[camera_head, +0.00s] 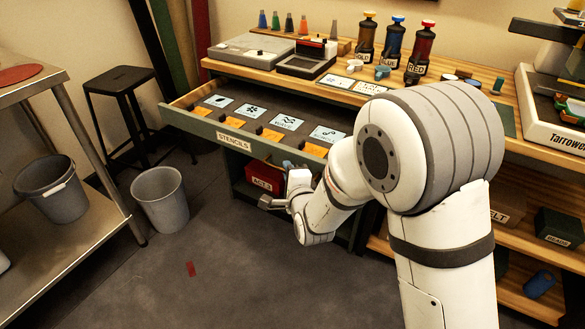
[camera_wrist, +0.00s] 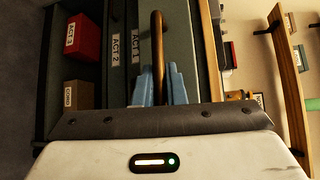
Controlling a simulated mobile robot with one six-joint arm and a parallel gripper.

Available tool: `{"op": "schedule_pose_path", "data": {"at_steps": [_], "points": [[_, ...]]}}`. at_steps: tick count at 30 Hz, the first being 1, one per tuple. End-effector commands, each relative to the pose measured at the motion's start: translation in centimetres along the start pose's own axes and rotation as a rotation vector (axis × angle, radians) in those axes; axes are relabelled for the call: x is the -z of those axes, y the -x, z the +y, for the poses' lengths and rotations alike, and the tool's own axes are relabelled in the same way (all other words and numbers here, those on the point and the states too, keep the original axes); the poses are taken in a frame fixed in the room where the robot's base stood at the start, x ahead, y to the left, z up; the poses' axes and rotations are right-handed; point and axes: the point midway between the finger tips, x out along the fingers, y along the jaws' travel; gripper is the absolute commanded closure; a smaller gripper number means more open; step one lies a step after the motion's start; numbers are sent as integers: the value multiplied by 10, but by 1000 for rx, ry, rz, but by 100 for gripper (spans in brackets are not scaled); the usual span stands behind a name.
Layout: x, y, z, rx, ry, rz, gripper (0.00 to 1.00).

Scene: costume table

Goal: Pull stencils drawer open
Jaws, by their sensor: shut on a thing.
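The stencils drawer (camera_head: 232,142) stands pulled out of the green bench in the head view. Its label is on the front edge. Orange and pale blue stencil cards lie in its dark tray. My gripper (camera_head: 272,202) is below and in front of the drawer's front, at its right part. In the wrist view my gripper (camera_wrist: 160,76) has its blue fingers shut around a brown bar handle (camera_wrist: 157,35). The handle is hidden in the head view, and its join to the drawer does not show clearly.
A red ACT 3 box (camera_head: 266,176) sits on the shelf below the drawer. Bottles (camera_head: 392,50) stand on the bench top. A grey bin (camera_head: 160,198), a stool (camera_head: 122,95) and a steel table (camera_head: 75,110) stand at left. The floor before the drawer is mostly clear.

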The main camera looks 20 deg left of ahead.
Motion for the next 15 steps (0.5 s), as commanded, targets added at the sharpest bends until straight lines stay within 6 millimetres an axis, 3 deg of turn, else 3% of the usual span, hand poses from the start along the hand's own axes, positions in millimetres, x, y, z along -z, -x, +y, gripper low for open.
{"op": "schedule_pose_path", "data": {"at_steps": [14,15], "points": [[-3,4,3,-4,0,1,100],[-3,4,3,-4,0,1,86]]}}
